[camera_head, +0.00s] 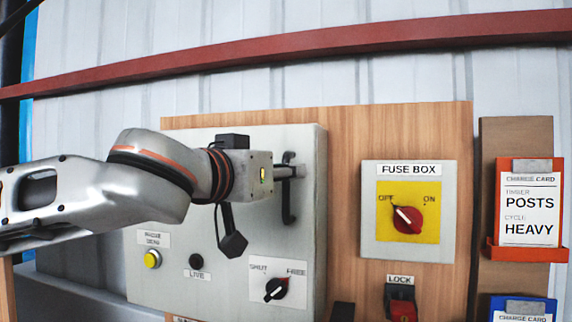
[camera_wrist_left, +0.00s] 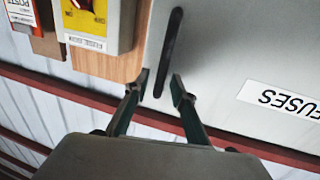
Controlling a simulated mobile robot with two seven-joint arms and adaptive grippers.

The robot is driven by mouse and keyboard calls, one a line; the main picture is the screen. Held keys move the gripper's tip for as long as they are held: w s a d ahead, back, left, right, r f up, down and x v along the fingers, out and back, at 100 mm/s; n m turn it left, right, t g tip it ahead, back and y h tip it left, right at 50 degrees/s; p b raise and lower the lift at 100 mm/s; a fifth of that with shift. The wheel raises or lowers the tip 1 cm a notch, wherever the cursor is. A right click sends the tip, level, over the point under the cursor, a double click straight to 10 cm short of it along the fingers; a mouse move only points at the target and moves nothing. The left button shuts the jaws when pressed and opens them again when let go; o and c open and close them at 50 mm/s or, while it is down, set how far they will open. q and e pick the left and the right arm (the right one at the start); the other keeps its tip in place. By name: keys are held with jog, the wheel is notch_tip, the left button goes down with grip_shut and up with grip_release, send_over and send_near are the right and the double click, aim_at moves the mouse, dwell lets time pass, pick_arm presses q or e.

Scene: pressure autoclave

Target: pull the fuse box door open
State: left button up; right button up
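The fuse box door is the grey front panel (camera_head: 225,255) of a box on a wooden board. Its dark upright bar handle (camera_head: 289,205) is near the right edge. In the left wrist view the door (camera_wrist_left: 235,50) bears a FUSES label (camera_wrist_left: 281,100), and the handle (camera_wrist_left: 171,45) runs toward the fingers. My left gripper (camera_head: 290,172) is at the handle in the head view. In the left wrist view its fingers (camera_wrist_left: 160,85) are open, one on each side of the handle's end, with visible gaps. Contact cannot be told. My right gripper is not in view.
A FUSE BOX switch (camera_head: 408,219) right of the door points to OFF. A SHUT/FREE knob (camera_head: 276,289) sits below the handle. A LOCK fixture (camera_head: 401,300), an orange card holder (camera_head: 527,215) and a red rail (camera_head: 300,53) are nearby. My left arm covers the door's upper left.

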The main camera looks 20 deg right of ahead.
pick_arm(q)
jog(key=shift+w+d, duration=0.45)
grip_shut()
jog(key=shift+a, duration=0.1)
